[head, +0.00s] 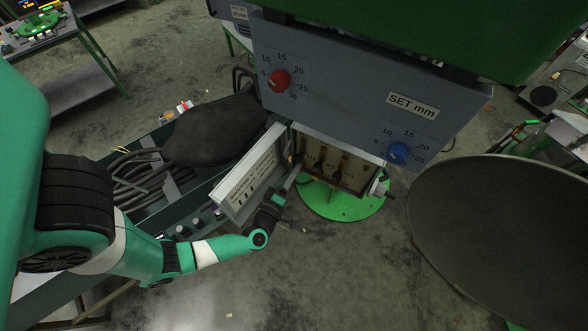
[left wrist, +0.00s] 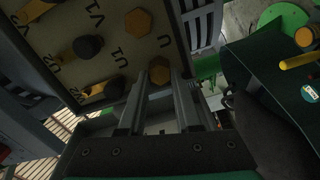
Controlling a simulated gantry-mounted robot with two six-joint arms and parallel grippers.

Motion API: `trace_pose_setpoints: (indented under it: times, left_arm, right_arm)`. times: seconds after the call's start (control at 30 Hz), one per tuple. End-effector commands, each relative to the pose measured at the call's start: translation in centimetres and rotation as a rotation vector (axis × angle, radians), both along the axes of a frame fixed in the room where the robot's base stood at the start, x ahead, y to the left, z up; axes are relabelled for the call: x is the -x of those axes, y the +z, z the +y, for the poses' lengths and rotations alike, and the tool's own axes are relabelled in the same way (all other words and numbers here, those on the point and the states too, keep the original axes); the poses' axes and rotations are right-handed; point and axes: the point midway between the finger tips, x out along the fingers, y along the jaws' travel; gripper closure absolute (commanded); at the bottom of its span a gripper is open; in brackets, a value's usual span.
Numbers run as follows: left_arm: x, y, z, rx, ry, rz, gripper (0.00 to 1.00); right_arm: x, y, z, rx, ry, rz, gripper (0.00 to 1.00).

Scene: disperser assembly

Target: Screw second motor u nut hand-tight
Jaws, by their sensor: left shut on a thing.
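The motor's terminal box (head: 335,165) is open under the grey-blue panel in the head view. In the left wrist view its terminal board (left wrist: 110,30) fills the upper left, with printed marks such as V1, U1 and U. My left gripper (head: 288,188) reaches up to the box from below. In the left wrist view its two fingers (left wrist: 162,78) are shut on a dark bronze hex nut (left wrist: 160,69) just below the U mark. The nut is at the board; its threads are hidden. Other fasteners are a gold hex nut (left wrist: 138,22), a dark round one (left wrist: 88,46) and a brown one (left wrist: 116,87).
A light grey cover plate (head: 252,178) stands left of the box. The panel has a red knob (head: 279,81) and a blue knob (head: 398,152). A dark bag-like shape (head: 213,130) and black cables (head: 135,175) lie at left. A large dark round surface (head: 500,230) fills the right.

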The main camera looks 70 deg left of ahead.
Motion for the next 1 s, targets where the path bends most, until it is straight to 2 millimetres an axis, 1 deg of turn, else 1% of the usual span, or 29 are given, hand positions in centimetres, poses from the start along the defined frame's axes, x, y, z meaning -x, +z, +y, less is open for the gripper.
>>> trace_pose_setpoints:
  times: [0.1, 0.4, 0.87, 0.9, 0.97, 1.0]
  left_arm:
    - [-0.06, 0.24, -0.02, -0.051, -0.001, 0.048, 1.0]
    - [-0.09, 0.19, -0.04, -0.124, -0.001, 0.118, 1.0]
    - [-0.08, 0.1, -0.04, -0.134, 0.0, 0.13, 1.0]
    - [-0.08, 0.1, -0.04, -0.134, 0.0, 0.129, 0.66]
    - [-0.06, 0.1, -0.03, -0.134, 0.0, 0.129, 0.55]
    - [-0.06, 0.1, -0.03, -0.134, 0.0, 0.129, 0.48]
  right_arm:
    - [0.0, 0.5, 0.0, 0.0, 0.0, 0.0, 0.5]
    - [0.0, 0.84, 0.0, 0.0, 0.0, 0.0, 0.5]
    - [0.0, 0.86, 0.0, 0.0, 0.0, 0.0, 0.5]
    - [0.0, 0.86, 0.0, 0.0, 0.0, 0.0, 0.5]
    - [0.0, 0.86, 0.0, 0.0, 0.0, 0.0, 0.5]
    - [0.0, 0.86, 0.0, 0.0, 0.0, 0.0, 0.5]
